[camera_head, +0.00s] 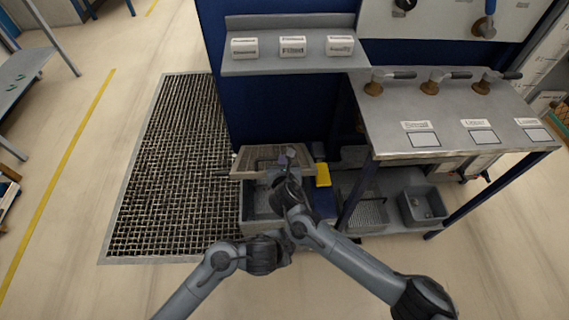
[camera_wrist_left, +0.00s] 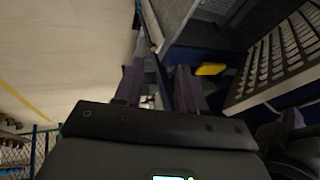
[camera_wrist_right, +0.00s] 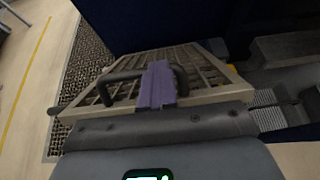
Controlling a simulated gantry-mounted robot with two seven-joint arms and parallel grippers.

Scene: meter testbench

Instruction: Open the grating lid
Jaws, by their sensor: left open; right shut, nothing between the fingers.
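The grating lid (camera_head: 252,161) sits over the grey bin (camera_head: 262,205) at the bench's left end, tilted with a gap below it. It also shows in the right wrist view (camera_wrist_right: 205,68) and, at the right, in the left wrist view (camera_wrist_left: 282,50). A dark bent handle (camera_wrist_right: 120,76) stands on the lid. My right gripper (camera_head: 288,154) is at the lid, its purple fingers (camera_wrist_right: 158,84) shut together at the handle; I cannot tell if they pass through its loop. My left gripper (camera_wrist_left: 160,88) is open and empty, in front of the bin, low and apart from the lid.
A yellow block (camera_head: 322,175) is just right of the lid. A grey tray (camera_head: 424,207) stands on the lower shelf at right. A dark floor grating (camera_head: 165,165) lies at left. The bench's blue leg (camera_head: 358,192) is close by. Open floor lies in front.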

